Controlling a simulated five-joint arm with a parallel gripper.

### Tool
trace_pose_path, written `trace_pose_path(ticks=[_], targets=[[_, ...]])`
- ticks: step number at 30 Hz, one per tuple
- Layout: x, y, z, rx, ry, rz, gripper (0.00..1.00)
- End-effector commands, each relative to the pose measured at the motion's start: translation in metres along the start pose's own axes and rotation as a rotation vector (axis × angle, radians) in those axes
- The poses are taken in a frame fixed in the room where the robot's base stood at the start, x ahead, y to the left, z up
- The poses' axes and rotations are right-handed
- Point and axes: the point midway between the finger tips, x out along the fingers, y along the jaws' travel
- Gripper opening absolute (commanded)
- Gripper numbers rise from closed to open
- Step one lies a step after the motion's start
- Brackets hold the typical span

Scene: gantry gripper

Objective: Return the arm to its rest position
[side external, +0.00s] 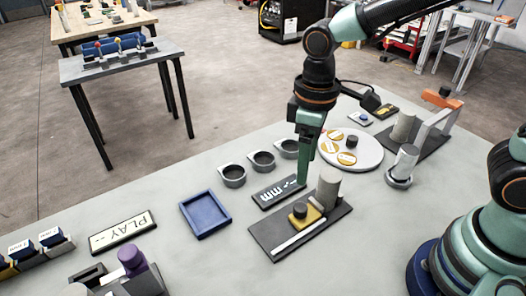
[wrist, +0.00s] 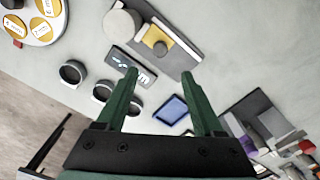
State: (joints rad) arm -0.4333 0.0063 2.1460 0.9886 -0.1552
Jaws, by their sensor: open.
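My gripper (side external: 303,172) hangs down over the middle of the grey table, close above the dark plate with white lettering (side external: 278,192). In the wrist view its two green fingers (wrist: 163,75) are spread apart with nothing between them. How high the fingertips are above the plate I cannot tell exactly. My arm reaches out from the right side, with the forearm raised above the table.
A dark base with a grey cylinder (side external: 329,188) and yellow block stands just right of my gripper. A round white tray (side external: 370,160) with yellow discs is behind it. Several grey cups (side external: 262,162), a blue tray (side external: 205,214) and a PLAY sign (side external: 123,232) lie left.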

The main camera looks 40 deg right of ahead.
Motion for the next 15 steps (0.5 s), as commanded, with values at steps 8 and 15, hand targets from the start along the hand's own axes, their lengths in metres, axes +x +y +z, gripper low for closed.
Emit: trace_pose_path(ticks=[8, 15], targets=[[-0.007, 0.008, 0.003, 0.033, 0.028, 0.005, 0.69], [-0.047, 0.053, 0.030, 0.241, 0.202, 0.044, 0.69]])
